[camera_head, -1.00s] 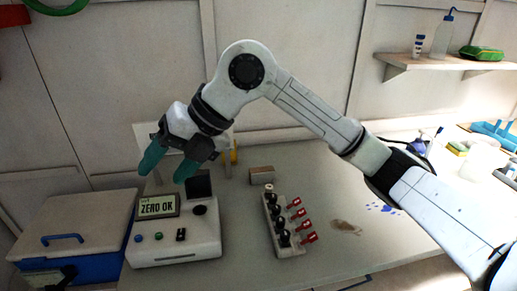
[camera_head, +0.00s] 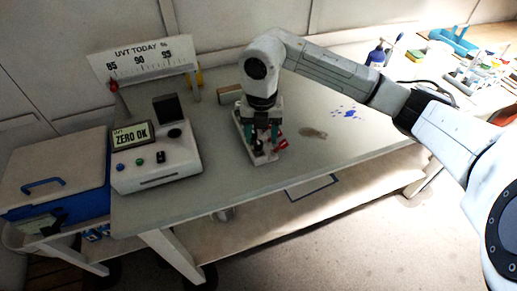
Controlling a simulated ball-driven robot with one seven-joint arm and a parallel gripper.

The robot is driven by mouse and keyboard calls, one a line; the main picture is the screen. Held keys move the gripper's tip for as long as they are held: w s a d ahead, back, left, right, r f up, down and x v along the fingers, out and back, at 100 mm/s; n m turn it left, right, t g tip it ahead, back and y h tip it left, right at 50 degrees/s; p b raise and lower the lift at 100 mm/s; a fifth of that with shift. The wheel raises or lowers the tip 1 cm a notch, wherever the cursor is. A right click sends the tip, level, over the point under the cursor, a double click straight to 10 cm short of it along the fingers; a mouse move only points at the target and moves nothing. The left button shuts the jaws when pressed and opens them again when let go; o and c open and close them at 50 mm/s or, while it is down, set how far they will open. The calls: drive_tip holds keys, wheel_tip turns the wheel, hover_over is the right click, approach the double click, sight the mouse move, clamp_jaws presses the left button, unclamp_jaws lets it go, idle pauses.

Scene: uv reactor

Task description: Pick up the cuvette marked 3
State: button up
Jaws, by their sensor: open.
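The cuvette rack (camera_head: 259,160) is a pale block on the bench, right of the meter. Cuvettes with dark caps and red tags stood in it in the earlier frame; now my arm hides most of them. One red tag (camera_head: 281,144) shows at the rack's right side. No number is readable, so I cannot tell which cuvette is marked 3. My gripper (camera_head: 263,141) points straight down over the rack with its teal fingers apart, among the cuvettes. Whether a cuvette stands between the fingers is hidden.
The meter (camera_head: 155,165) reading "ZERO OK" stands left of the rack. A scale board marked "UVT TODAY" (camera_head: 143,60) stands behind it. A blue and white cooler box (camera_head: 55,175) is at far left. Brown (camera_head: 313,133) and blue stains mark the clear bench to the right.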

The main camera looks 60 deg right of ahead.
sight(259, 142)
drive_tip(key=f, duration=0.1)
drive_tip(key=f+p, duration=0.1)
drive_tip(key=f, duration=0.1)
drive_tip(key=shift+w+f, duration=0.25)
drive_tip(key=shift+w, duration=0.15)
drive_tip(key=shift+f, duration=0.75)
drive_tip(key=shift+c, duration=0.2)
clamp_jaws()
